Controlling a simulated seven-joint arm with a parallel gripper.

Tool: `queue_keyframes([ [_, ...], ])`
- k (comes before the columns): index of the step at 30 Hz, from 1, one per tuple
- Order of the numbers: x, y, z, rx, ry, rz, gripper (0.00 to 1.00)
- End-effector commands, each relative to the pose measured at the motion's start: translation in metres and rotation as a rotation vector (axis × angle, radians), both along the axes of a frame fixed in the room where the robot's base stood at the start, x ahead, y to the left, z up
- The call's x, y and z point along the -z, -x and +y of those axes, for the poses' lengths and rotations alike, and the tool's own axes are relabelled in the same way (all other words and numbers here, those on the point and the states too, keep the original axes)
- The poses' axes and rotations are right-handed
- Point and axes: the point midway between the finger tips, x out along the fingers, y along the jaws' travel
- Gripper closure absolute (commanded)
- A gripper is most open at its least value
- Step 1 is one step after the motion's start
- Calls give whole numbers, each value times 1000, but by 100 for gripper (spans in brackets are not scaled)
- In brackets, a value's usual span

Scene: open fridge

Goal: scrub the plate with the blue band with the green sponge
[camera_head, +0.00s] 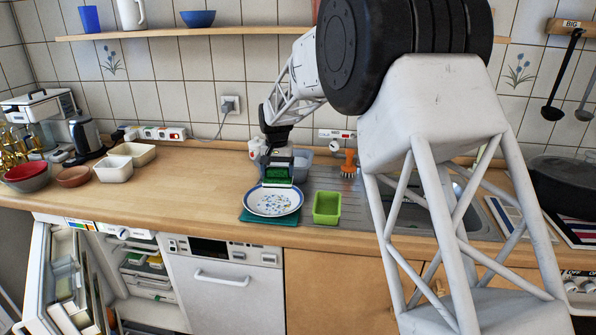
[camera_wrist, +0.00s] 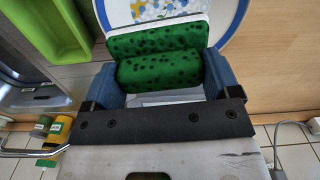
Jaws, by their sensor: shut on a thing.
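The white plate with the blue band (camera_head: 272,202) lies on a teal mat (camera_head: 256,219) at the counter's front edge. Its middle carries a blue and yellow flower pattern. The plate's rim also shows at the top of the wrist view (camera_wrist: 236,20). My gripper (camera_head: 277,178) is above the plate's far part, shut on the green sponge (camera_wrist: 160,70). The sponge is green with dark spots and sits between the two blue fingers. In the head view the sponge (camera_head: 277,173) is low over the plate's far rim; I cannot tell whether it touches.
A green tray (camera_head: 327,208) stands just right of the plate. Behind are a grey tub (camera_head: 302,160) and an orange brush (camera_head: 348,164). The counter left of the plate is clear up to white bowls (camera_head: 114,169). The open fridge (camera_head: 70,275) is at lower left.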

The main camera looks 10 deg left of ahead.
Motion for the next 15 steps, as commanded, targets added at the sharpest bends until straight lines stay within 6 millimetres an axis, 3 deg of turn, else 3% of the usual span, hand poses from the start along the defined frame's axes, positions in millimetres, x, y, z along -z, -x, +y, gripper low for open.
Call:
queue_keyframes([
  [5, -2, 6, 15, -12, 0, 0, 41],
  [15, -2, 7, 16, -13, 0, 0, 41],
])
